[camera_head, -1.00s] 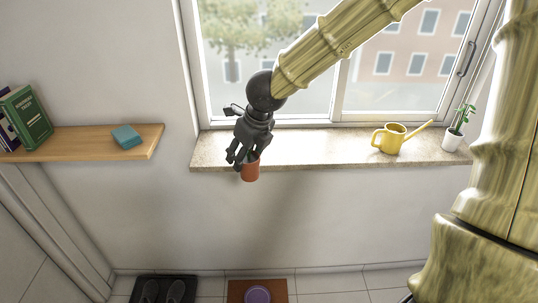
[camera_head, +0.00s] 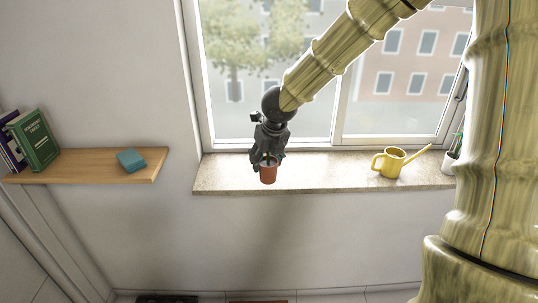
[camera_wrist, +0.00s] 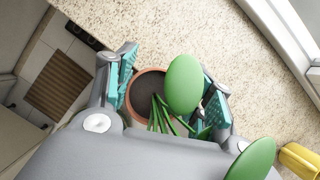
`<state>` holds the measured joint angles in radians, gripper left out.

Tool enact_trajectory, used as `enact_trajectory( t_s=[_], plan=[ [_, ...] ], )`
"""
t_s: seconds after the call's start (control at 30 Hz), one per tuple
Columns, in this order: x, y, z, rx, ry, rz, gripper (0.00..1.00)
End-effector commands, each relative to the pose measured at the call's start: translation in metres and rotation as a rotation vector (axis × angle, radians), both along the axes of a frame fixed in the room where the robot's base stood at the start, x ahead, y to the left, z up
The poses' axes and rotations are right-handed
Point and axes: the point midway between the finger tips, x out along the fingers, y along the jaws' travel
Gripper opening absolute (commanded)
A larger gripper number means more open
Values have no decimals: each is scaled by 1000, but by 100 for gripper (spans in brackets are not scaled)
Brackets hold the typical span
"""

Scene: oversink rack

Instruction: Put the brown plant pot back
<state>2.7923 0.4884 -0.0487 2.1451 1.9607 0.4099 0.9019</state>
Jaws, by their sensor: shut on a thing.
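The brown plant pot (camera_head: 268,175) is a small terracotta pot, upright, with dark soil and a green plant. My gripper (camera_head: 267,160) is shut on it, with a finger on each side. In the wrist view the pot (camera_wrist: 146,84) sits between the teal finger pads, and green leaves hide part of its rim. In the head view the pot overlaps the stone window sill (camera_head: 330,175) near its front edge. The wrist view shows the sill's speckled surface beside and behind the pot. I cannot tell whether the pot's base touches it.
A yellow watering can (camera_head: 390,164) stands on the sill to the right. A white pot (camera_head: 449,163) with a plant is beyond it, partly hidden by my arm. The sill between pot and can is clear.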

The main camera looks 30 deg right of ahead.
Motion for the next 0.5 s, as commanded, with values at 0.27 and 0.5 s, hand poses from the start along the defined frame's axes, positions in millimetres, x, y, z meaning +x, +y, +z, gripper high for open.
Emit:
enact_trajectory(
  t_s=[0.27,0.5],
  plan=[
    [38,-33,-3,1,0,-2,24],
    [47,-42,-8,-1,1,1,24]
  ],
)
